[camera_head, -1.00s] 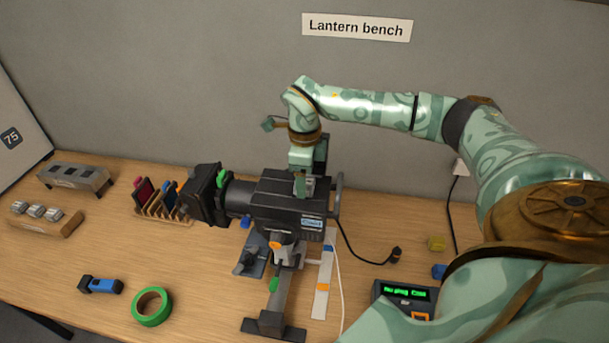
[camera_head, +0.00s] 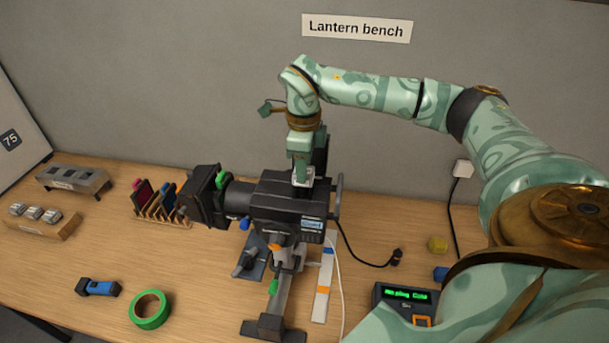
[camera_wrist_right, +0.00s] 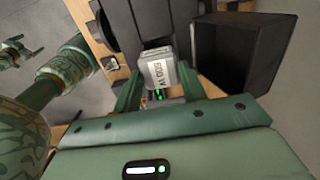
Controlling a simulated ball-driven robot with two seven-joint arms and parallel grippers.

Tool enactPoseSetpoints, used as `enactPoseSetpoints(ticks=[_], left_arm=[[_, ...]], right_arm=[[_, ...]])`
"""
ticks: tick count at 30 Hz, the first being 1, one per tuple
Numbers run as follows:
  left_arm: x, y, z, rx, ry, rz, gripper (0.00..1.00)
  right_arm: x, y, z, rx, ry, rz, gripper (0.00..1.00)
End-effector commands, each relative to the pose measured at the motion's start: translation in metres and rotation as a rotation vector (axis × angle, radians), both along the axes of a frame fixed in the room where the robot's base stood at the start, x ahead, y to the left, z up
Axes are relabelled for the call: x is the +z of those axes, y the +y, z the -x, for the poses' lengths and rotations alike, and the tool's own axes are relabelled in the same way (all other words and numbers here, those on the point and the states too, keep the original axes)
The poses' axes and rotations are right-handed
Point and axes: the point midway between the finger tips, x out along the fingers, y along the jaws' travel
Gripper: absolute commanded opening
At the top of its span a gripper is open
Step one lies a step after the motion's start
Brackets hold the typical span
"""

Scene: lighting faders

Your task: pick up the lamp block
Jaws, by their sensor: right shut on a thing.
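My right gripper (camera_head: 303,180) points down at the top of the black lantern (camera_head: 280,205) in the head view. It is shut on a small pale grey lamp block (camera_wrist_right: 158,72), marked "500 W" in the wrist view, which sits between the two green fingers. In the head view only a little of the block shows at the fingertips, over the lantern's top. I cannot tell whether it is clear of the lantern.
Several grey blocks sit in a wooden holder (camera_head: 31,225) at left. A grey rack (camera_head: 75,182), colour frames (camera_head: 160,205), green tape (camera_head: 150,309) and a blue torch (camera_head: 98,288) lie around. A display box (camera_head: 402,300) and loose plug (camera_head: 395,258) are right of the lantern.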

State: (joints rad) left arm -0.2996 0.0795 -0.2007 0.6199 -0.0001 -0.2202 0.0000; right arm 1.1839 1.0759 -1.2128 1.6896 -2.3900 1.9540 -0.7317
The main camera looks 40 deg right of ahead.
Motion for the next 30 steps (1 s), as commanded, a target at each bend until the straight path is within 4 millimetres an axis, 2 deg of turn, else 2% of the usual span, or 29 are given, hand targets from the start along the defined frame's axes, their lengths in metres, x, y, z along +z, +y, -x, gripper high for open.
enactPoseSetpoints(ticks=[8,12,18,24,30], left_arm=[[-0.008,0.000,0.000,0.001,0.001,0.000,0.91],[-0.017,0.000,0.000,0.001,0.001,0.000,0.91],[-0.024,0.000,0.001,0.001,0.002,-0.001,0.91],[-0.026,0.000,0.001,0.001,0.002,-0.001,0.91],[-0.026,0.000,0.001,0.001,0.002,-0.001,0.91]], right_arm=[[0.055,0.045,0.017,0.007,-0.004,0.000,0.23],[0.068,0.079,0.030,0.010,-0.001,-0.002,0.23],[0.084,0.111,0.043,0.007,0.000,0.000,0.23],[0.092,0.126,0.048,0.003,0.002,-0.001,0.23],[0.093,0.127,0.049,0.002,0.003,0.000,0.23]])
